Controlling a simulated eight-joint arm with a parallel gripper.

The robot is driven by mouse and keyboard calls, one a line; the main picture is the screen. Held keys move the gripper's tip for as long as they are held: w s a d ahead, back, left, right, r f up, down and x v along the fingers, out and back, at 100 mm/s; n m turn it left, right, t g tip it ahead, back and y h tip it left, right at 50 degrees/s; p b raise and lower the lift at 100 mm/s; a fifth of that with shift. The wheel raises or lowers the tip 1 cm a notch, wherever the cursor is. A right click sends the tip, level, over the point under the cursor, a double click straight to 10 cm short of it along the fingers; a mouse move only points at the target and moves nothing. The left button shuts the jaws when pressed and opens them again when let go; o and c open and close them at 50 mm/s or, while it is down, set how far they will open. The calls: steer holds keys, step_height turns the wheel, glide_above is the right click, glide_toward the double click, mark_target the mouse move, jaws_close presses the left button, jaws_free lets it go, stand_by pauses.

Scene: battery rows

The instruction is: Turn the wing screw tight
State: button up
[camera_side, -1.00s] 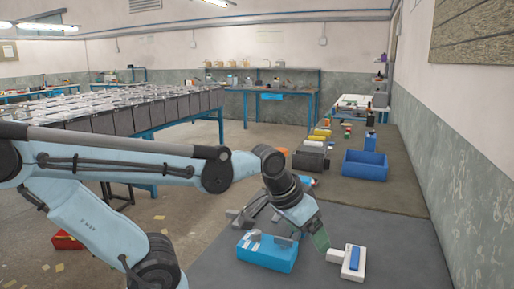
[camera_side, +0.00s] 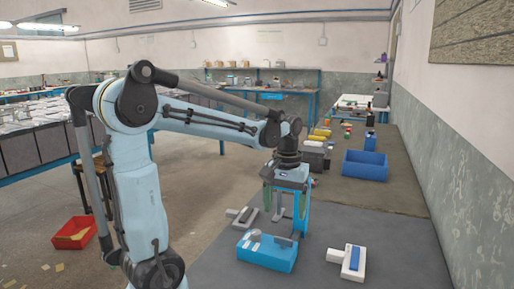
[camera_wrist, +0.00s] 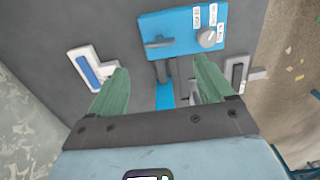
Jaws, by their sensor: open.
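A blue box (camera_side: 262,256) stands on the grey mat, and it also shows at the top of the wrist view (camera_wrist: 180,22). A grey winged piece (camera_wrist: 158,42), which looks like the wing screw, sits at one end of its face; it also shows in the side view (camera_side: 287,241). A round pale knob (camera_wrist: 207,38) and small white labels are at the other end. My gripper (camera_side: 284,210) points down behind the box, apart from it. Its green fingers (camera_wrist: 161,65) are open, with no object held.
A blue upright stand (camera_side: 304,212) is close by my gripper. A white device with a blue bar (camera_side: 352,260) lies right of the box, and a grey-white one (camera_side: 243,215) behind it. A blue bin (camera_side: 365,165) stands further back.

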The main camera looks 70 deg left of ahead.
mark_target(283, 238)
steer(key=shift+f, duration=4.3)
steer(key=shift+c, duration=0.3)
steer(key=c, duration=1)
